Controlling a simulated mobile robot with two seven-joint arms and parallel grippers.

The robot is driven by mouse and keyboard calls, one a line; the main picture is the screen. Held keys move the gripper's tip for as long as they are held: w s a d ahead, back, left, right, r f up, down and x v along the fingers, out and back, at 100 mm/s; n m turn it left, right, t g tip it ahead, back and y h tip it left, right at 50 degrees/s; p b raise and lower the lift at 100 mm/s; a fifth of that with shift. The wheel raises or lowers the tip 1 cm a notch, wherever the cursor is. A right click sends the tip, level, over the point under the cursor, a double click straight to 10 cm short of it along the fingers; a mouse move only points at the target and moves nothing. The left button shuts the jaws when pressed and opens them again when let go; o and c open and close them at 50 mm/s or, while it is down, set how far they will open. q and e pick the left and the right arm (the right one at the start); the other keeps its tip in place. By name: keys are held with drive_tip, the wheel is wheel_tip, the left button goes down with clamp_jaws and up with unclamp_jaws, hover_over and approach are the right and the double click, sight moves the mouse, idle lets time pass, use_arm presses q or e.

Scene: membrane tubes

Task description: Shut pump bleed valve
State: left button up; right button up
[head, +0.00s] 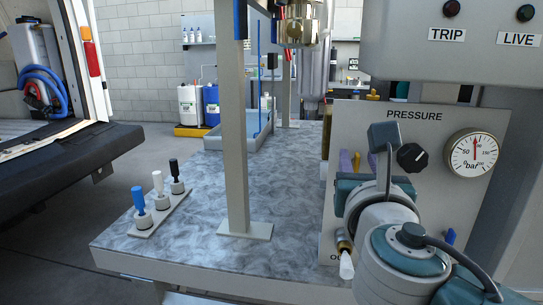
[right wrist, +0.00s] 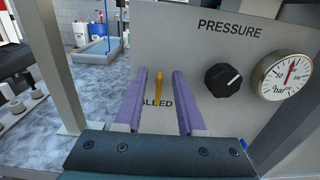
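The bleed valve's yellow lever (right wrist: 159,88) stands upright on the grey pressure panel (right wrist: 225,55), above a partly covered BLEED label. My right gripper (right wrist: 160,74) is open, with one purple finger on each side of the lever and a visible gap on both sides. In the head view the lever (head: 356,161) is a small yellow strip between the fingers of my right gripper (head: 359,160); my wrist hides the panel below it. I cannot tell how deep the fingers reach around the lever. My left gripper is out of view.
A black knob (head: 411,157) and a pressure gauge (head: 472,155) sit right of the lever. A metal post (head: 233,130) rises from the marbled bench (head: 190,215). Blue, white and black toggles (head: 158,186) stand at the bench's left. A white-tipped tap (head: 346,262) is below my wrist.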

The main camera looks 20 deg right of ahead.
drive_tip(key=shift+w+d, duration=0.15)
drive_tip(key=shift+w, duration=0.15)
clamp_jaws()
idle(0.5)
